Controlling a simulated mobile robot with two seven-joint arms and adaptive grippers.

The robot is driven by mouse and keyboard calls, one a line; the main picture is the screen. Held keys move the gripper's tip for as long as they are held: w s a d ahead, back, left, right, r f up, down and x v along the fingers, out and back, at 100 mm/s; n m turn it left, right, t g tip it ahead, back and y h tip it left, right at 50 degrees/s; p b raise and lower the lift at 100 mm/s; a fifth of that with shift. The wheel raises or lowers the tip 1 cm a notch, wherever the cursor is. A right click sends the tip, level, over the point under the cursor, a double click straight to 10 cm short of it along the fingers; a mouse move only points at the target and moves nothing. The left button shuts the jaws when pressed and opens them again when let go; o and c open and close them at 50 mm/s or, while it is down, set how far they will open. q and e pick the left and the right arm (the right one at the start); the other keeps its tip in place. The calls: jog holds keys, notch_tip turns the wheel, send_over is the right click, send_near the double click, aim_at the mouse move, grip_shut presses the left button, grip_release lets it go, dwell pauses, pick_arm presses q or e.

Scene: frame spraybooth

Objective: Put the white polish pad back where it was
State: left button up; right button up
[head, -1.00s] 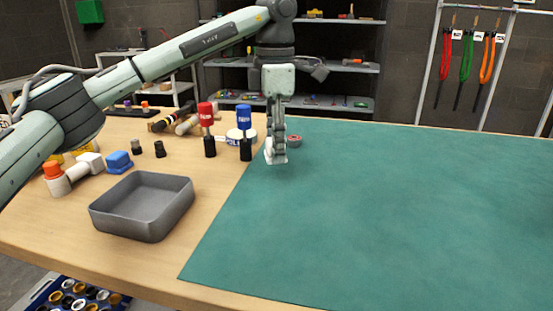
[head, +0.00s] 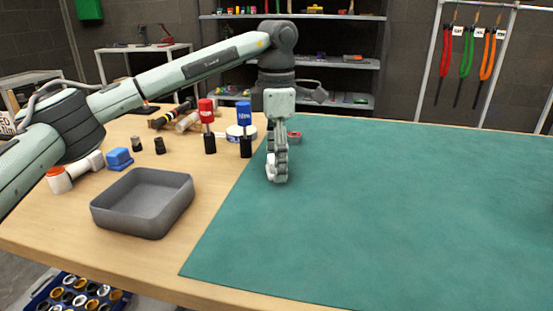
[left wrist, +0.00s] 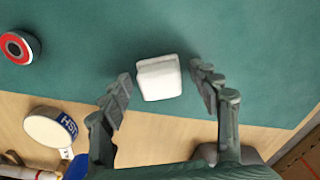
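The white polish pad (left wrist: 159,78) is a small pale block on the green mat, near its left edge. In the left wrist view it lies between and slightly beyond my left fingertips, with a gap on each side. My left gripper (left wrist: 163,85) is open. In the head view my left gripper (head: 277,178) points down over the mat, and its fingers hide most of the pad; a white sliver (head: 270,165) shows at their left. My right gripper is in neither view.
A red-ringed round item (left wrist: 18,48) sits on the mat close by. A white labelled roll (left wrist: 50,127), a red-topped bottle (head: 207,125) and a blue-topped one (head: 244,130) stand left of the gripper. A grey tray (head: 142,203) is front left. The mat (head: 400,210) is clear to the right.

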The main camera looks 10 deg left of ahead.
pick_arm(q)
jog(key=shift+r, duration=0.1)
notch_tip(320, 180, up, 12)
dwell(0.6)
